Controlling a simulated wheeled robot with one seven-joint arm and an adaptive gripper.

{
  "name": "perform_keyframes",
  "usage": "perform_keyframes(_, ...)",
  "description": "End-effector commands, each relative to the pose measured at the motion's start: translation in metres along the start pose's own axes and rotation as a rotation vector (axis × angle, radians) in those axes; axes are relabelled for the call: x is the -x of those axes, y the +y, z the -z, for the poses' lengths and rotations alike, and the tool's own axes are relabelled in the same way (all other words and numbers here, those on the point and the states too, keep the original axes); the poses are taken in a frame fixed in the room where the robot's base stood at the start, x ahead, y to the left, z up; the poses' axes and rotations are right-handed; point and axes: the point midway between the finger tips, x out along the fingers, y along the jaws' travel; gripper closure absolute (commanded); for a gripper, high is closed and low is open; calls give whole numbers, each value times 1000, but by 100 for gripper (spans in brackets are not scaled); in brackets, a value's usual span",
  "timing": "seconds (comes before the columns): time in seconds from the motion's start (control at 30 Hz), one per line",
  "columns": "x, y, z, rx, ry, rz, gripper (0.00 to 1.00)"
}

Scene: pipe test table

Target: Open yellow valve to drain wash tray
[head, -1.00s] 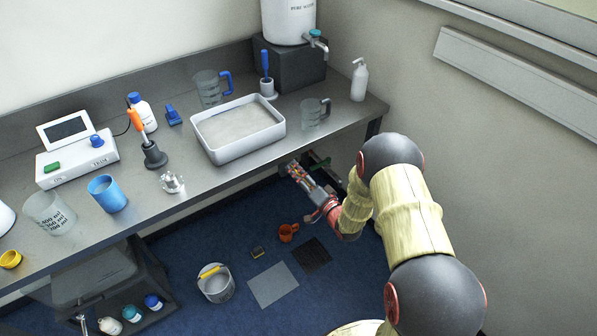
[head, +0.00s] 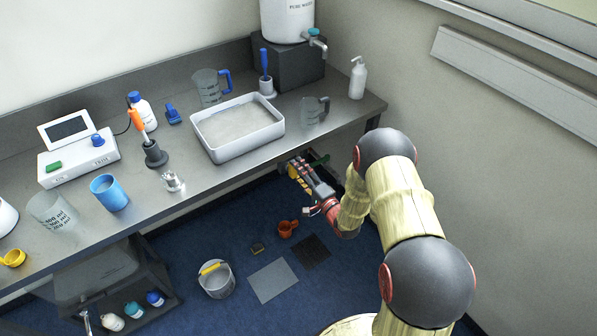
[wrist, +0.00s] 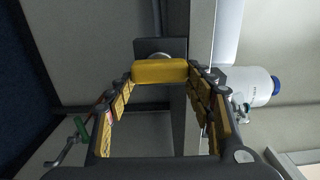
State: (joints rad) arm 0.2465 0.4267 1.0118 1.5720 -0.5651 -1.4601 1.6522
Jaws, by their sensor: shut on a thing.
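The yellow valve handle (wrist: 160,71) is a thick yellow bar in the wrist view, with a dark mount behind it. My gripper (wrist: 161,78) has its two padded fingers shut on the handle's ends, one on each side. In the head view my gripper (head: 297,171) is below the front edge of the bench, right of the wash tray, and its hold on the valve is hard to make out there. The white wash tray (head: 214,151) stands on the bench top with greyish contents.
A green handle (wrist: 80,127) on a pipe is left of my gripper in the wrist view. The bench (head: 215,178) is above my gripper. The wall is at right.

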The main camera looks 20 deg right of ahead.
Motion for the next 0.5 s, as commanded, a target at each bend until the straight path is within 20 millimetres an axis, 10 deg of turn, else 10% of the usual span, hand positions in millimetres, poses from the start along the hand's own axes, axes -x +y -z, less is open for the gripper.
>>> perform_keyframes(0.37, 0, 1, 1, -5, 3, -1, 73)
perform_keyframes(0.4, 0, 1, 1, -5, 3, -1, 46)
perform_keyframes(0.5, 0, 1, 1, -5, 2, -1, 40)
